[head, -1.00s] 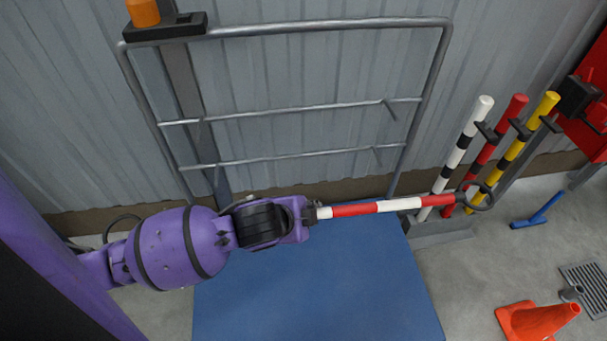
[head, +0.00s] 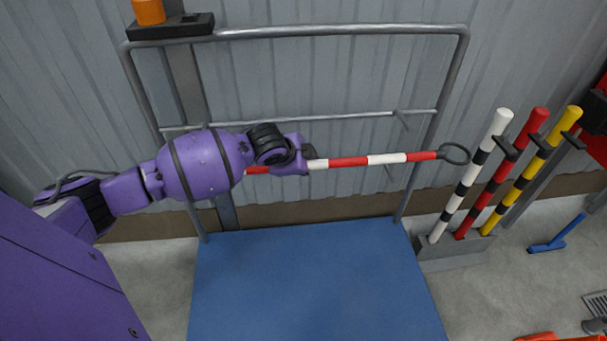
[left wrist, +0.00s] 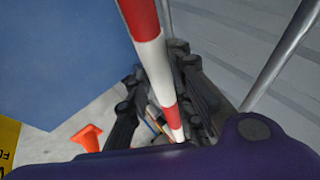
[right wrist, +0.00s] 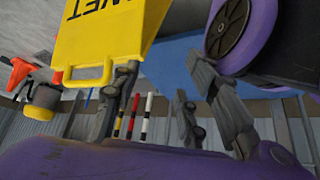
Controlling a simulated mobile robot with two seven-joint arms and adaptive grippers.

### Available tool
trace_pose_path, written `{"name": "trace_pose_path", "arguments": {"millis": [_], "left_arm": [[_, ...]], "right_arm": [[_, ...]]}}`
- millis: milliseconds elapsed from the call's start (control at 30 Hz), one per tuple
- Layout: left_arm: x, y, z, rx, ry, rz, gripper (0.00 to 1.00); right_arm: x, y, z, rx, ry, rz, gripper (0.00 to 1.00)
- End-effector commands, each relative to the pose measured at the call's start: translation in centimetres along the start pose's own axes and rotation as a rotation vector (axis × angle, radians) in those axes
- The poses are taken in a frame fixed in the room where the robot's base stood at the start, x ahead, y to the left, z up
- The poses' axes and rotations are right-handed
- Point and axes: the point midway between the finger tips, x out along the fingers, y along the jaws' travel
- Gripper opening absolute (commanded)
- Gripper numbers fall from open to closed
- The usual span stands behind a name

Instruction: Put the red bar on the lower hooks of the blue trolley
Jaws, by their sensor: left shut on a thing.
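The red bar, banded red and white with a dark ring at its right end (head: 388,159), is held level. My left gripper (head: 311,161) is shut on it, left of its middle; the bar also runs between the fingers in the left wrist view (left wrist: 152,55). The blue trolley (head: 315,290) has a blue deck and a grey tube frame. My right gripper (right wrist: 162,85) is open and empty.
White, red and yellow posts (head: 470,180) stand in a grey holder right of the trolley. An orange object (head: 149,11) sits on a dark tray at the frame's top left. A yellow sign (right wrist: 108,40) is close to my right gripper. A corrugated wall is behind.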

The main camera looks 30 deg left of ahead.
Motion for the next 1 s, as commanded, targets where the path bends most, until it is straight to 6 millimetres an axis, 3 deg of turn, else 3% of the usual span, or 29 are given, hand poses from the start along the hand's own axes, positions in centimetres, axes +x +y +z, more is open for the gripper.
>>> {"name": "trace_pose_path", "arguments": {"millis": [167, 233, 467, 700, 1000], "left_arm": [[1.9, -3.1, 0.8, -0.001, 0.0, -0.003, 0.0], [2.8, -2.1, 1.1, -0.001, 0.0, 0.002, 0.0], [3.8, -1.4, 1.5, 0.001, 0.001, 0.0, 0.0], [6.7, 0.8, 2.7, 0.0, 0.0, 0.001, 0.0], [7.3, 0.7, 3.0, 0.002, 0.001, -0.002, 0.0]], "right_arm": [[0.4, 0.0, 0.6, 0.004, -0.008, 0.001, 0.4], [0.5, 0.1, 0.8, 0.005, -0.01, 0.002, 0.4], [0.5, 0.1, 1.0, 0.008, -0.012, 0.003, 0.4], [1.0, 0.2, 1.7, 0.011, -0.021, 0.005, 0.4], [1.0, 0.2, 1.8, 0.015, -0.023, 0.006, 0.4]]}}
